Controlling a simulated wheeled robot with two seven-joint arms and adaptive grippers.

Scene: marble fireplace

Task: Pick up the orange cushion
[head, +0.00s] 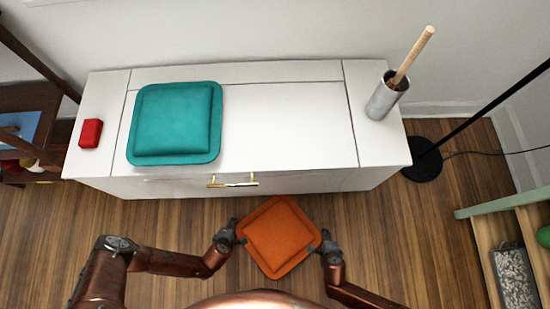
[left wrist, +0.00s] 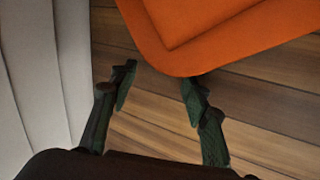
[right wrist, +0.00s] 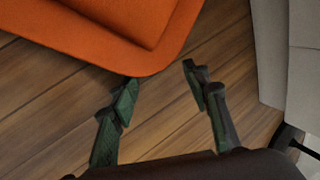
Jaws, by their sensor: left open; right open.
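The orange cushion (head: 279,237) is square and lies on the wooden floor in front of the white cabinet, turned so one corner points toward the cabinet. My left gripper (head: 232,228) is open at its left corner, and my right gripper (head: 324,240) is open at its right corner. In the left wrist view the cushion (left wrist: 205,30) is just beyond the open fingers (left wrist: 158,85), overlapping near the right finger. In the right wrist view the cushion (right wrist: 125,30) is beyond the open fingers (right wrist: 158,90), close to the left finger. Nothing is between either pair of fingers.
The white cabinet (head: 290,125) with a brass handle (head: 233,181) stands behind the cushion. A teal cushion (head: 175,122), a red box (head: 91,133) and a metal holder (head: 384,98) are on top. A black lamp base (head: 422,160) stands right.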

